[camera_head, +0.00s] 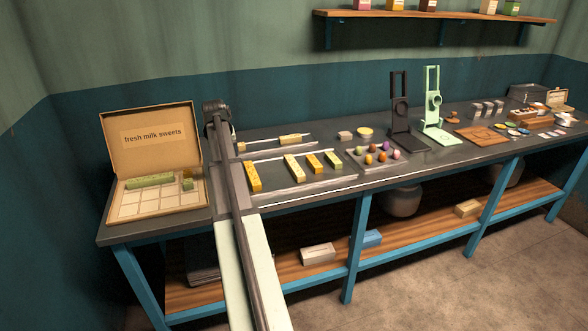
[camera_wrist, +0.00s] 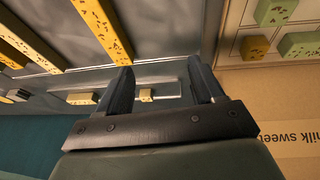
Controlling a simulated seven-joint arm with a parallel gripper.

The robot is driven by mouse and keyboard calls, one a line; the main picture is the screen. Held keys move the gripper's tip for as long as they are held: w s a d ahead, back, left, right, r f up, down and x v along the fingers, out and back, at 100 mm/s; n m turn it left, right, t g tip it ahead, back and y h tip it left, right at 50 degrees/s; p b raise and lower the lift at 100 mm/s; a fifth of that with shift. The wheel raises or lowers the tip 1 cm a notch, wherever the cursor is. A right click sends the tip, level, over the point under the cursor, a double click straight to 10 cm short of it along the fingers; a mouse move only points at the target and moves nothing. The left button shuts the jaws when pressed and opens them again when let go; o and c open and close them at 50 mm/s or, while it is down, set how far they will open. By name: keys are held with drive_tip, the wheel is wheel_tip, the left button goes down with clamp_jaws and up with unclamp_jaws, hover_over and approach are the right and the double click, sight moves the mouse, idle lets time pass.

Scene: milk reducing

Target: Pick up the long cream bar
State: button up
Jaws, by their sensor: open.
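The short cream piece (camera_wrist: 147,95) shows between the fingers but farther off. My gripper is open, with nothing between its fingertips. In the head view my arm rises between the box and the rails, and the fingertips cannot be made out.
A box (camera_head: 150,140) with green pieces stands at the left. Its contents show in the wrist view (camera_wrist: 275,12). A tray of colourful sweets (camera_head: 350,154) lies farther right.

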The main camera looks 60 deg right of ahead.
drive_tip(key=t, duration=0.1)
approach(294, 165)
drive_tip(key=shift+w+d+f+y, duration=0.15)
drive_tip(key=shift+d+f, duration=0.35)
drive_tip(key=shift+f, duration=0.05)
drive_tip(key=shift+w+d+f+y, duration=0.15)
drive_tip(key=shift+d+f, duration=0.3)
drive_tip(key=shift+f, duration=0.05)
drive_tip(key=shift+x, duration=3.35)
drive_tip(key=shift+a, duration=0.15)
drive_tip(key=shift+c, duration=0.4)
drive_tip(key=c, duration=1.1)
drive_tip(key=shift+c, duration=0.2)
